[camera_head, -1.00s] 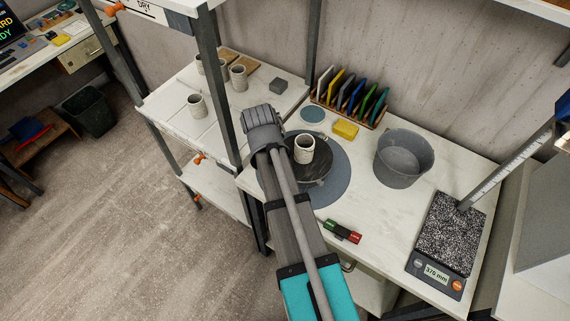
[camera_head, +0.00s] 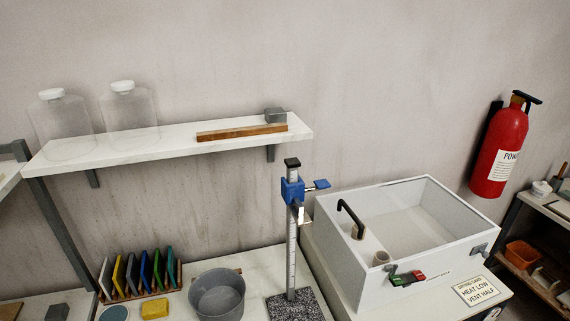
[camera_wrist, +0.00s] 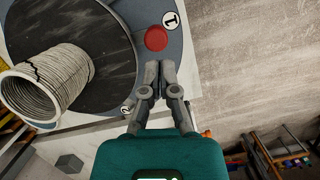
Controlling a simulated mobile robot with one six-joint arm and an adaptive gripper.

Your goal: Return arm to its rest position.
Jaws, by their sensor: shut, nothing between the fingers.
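My gripper (camera_wrist: 160,66) shows in the wrist view with its two fingers together, shut and empty. Its fingertips point at the rim of a grey-blue disc, just below a red round button (camera_wrist: 156,38). A pale ribbed clay cup (camera_wrist: 47,84) lies to the left in that picture, on a dark wheel plate (camera_wrist: 105,40), apart from the fingers. The arm does not show in the head view now.
In the head view, a grey bucket (camera_head: 217,296), a height gauge (camera_head: 292,250) and a rack of coloured tools (camera_head: 138,275) stand on the bench. A white open box (camera_head: 335,235) stands right. A shelf (camera_head: 170,143) hangs above. A fire extinguisher (camera_head: 497,150) hangs at right.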

